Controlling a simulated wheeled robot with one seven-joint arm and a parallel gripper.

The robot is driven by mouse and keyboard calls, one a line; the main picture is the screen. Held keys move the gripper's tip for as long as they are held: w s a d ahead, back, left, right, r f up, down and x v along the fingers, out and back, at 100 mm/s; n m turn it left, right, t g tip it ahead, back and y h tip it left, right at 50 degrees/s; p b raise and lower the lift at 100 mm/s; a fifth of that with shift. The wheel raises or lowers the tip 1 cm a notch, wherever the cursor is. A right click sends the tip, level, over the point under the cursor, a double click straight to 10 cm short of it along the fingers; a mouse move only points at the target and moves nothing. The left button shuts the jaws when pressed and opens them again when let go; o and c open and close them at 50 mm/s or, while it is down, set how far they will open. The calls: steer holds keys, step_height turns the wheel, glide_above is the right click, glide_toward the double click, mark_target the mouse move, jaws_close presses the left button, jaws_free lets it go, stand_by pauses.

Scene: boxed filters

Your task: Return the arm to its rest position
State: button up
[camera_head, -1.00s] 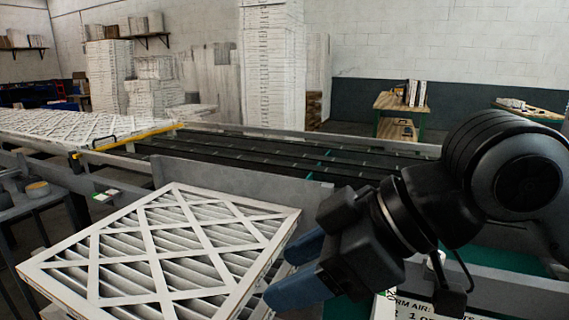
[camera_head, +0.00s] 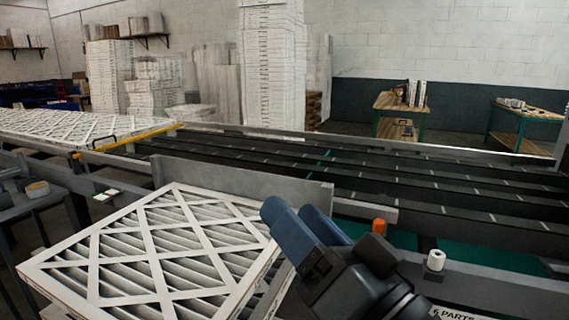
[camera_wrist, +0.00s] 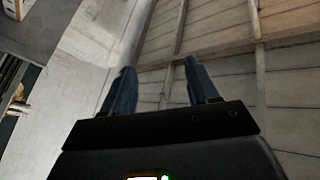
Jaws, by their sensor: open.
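My gripper (camera_head: 300,226) is at the lower right of the head view, with its two blue fingers pointing up and to the left. It is open and holds nothing. The fingers stand just right of a stack of white-framed pleated filters (camera_head: 150,252), and from this view I cannot tell whether they touch it. In the wrist view my gripper (camera_wrist: 155,85) shows both fingers apart with nothing between them. Beyond them are a pale wall and a panelled ceiling.
A dark conveyor (camera_head: 400,185) with grey rails runs across behind the filters. More filters (camera_head: 75,128) lie at the left by a yellow bar (camera_head: 130,137). An orange knob (camera_head: 379,226) and a white roll (camera_head: 435,260) sit right of my gripper. Tables (camera_head: 400,104) stand at the back.

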steer(key=s+d+f+m+h, duration=0.3)
steer(key=s+d+f+h, duration=0.25)
steer(key=f, duration=0.35)
steer(key=s+d+f+m+h, duration=0.35)
steer(key=s+f+h, duration=0.2)
steer(key=f, duration=0.25)
steer(key=s+d+f+n+g, duration=0.1)
steer(key=s+d+f, duration=0.1)
steer(key=s, duration=0.5)
steer(key=s+d+f+n+h, duration=0.1)
steer(key=s+d+f+n, duration=0.1)
steer(key=s+d, duration=0.3)
steer(key=s+d+f+n+g, duration=0.1)
steer(key=s+d+n, duration=0.1)
steer(key=s, duration=0.7)
steer(key=shift+s+d+f+g+h, duration=0.3)
steer(key=shift+s+d+f, duration=0.1)
steer(key=shift+d, duration=0.45)
steer(key=shift+n, duration=0.25)
